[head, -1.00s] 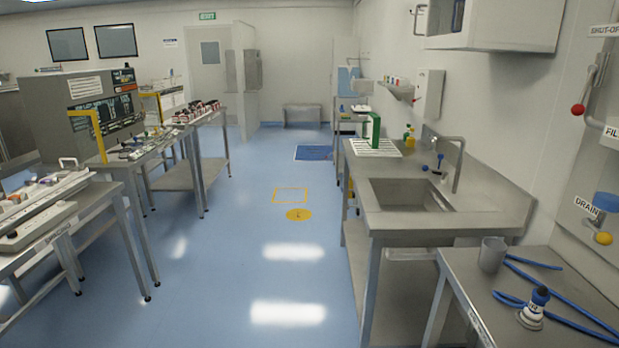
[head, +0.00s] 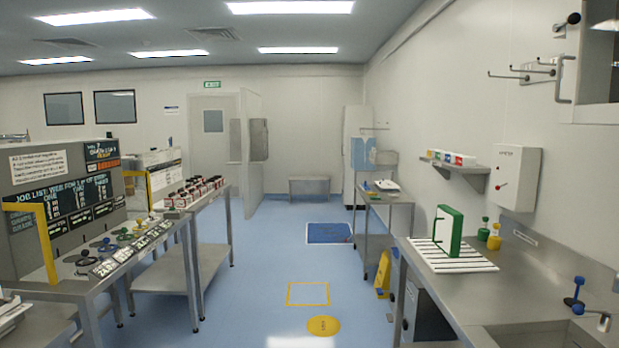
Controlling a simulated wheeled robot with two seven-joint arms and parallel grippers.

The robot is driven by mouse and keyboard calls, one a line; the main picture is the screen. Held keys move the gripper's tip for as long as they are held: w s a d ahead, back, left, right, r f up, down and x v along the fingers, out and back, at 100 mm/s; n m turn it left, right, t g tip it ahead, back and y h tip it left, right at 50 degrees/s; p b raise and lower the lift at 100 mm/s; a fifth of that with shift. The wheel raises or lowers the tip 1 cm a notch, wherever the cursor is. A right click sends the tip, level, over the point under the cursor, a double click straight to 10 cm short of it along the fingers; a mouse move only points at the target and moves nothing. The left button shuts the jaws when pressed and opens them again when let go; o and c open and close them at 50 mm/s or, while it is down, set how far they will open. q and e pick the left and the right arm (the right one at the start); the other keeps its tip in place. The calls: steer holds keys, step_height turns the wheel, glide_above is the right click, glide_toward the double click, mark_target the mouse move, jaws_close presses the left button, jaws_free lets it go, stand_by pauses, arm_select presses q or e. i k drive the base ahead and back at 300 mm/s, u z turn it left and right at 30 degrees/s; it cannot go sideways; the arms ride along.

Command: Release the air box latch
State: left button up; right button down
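Neither of my grippers is in view. No thing in the head view can be surely told as the air box, and no latch can be made out. A white wall box (head: 515,178) hangs on the right wall above the steel counter. It has a small dark label too blurred to read and a red knob on its front, and its front looks closed.
The steel counter (head: 440,300) runs along the right, with a green frame (head: 449,228) on a striped white mat (head: 480,262). Benches with a grey control panel (head: 62,190) stand left. A yellow floor sign (head: 383,273) stands by the counter.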

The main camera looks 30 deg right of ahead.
mark_target(575, 18)
steer(key=z, duration=0.55)
steer(key=i, duration=1.85)
steer(key=z, duration=1.5)
steer(key=i, duration=0.5)
steer(key=z, duration=0.3)
